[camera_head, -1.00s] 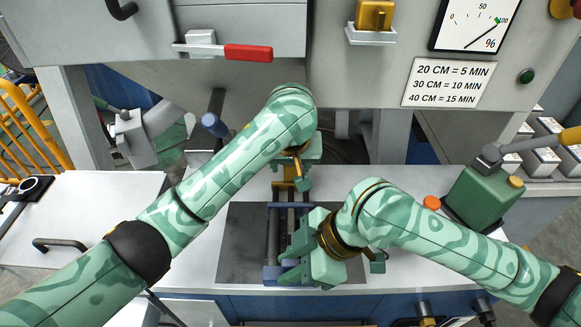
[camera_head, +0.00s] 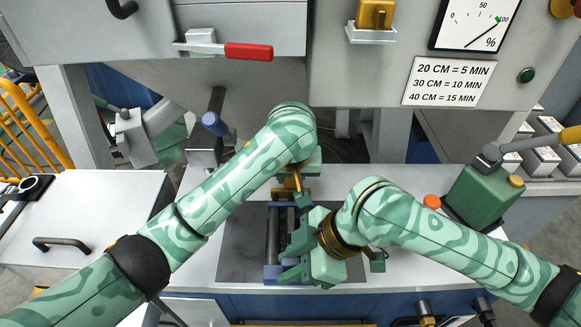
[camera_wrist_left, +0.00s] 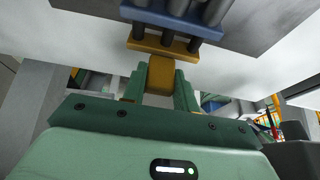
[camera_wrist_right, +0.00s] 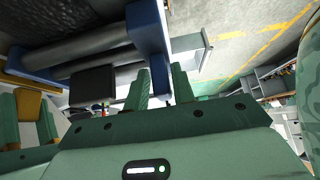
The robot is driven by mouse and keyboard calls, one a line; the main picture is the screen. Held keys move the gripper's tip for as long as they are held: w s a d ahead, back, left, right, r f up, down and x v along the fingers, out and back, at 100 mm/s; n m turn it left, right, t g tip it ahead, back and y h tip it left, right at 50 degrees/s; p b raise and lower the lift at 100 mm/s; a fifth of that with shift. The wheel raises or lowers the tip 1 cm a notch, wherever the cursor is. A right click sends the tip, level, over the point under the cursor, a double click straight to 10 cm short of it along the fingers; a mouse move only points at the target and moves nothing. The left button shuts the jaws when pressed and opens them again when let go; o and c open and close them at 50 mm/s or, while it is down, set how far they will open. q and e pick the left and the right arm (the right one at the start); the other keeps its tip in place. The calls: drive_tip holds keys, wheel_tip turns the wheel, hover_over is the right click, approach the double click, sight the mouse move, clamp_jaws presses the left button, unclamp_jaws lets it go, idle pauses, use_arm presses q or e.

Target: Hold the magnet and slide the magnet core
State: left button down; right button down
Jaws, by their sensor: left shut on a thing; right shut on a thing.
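The magnet is a frame of dark rods with blue end pieces; its near end (camera_head: 271,272) shows in the head view and its far end (camera_wrist_left: 172,20) in the left wrist view. The magnet core's yellow plate and block (camera_wrist_left: 164,44) sit close to that far blue end. My left gripper (camera_head: 301,192) is shut on the yellow block, as the left wrist view shows (camera_wrist_left: 160,80). My right gripper (camera_head: 288,264) is shut at the near blue end (camera_wrist_right: 149,35); its exact contact is partly hidden. My arms and right gripper cover much of the magnet.
The magnet lies on a dark plate (camera_head: 240,255) set in the white worktop. A green container (camera_head: 484,196) and an orange button (camera_head: 432,202) stand at the right. A red-handled lever (camera_head: 248,52) and machine front (camera_head: 340,70) rise behind.

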use_arm(q)
drive_tip(key=shift+s, duration=0.2)
drive_tip(key=c, duration=1.1)
unclamp_jaws()
drive_tip(key=shift+v, duration=3.7)
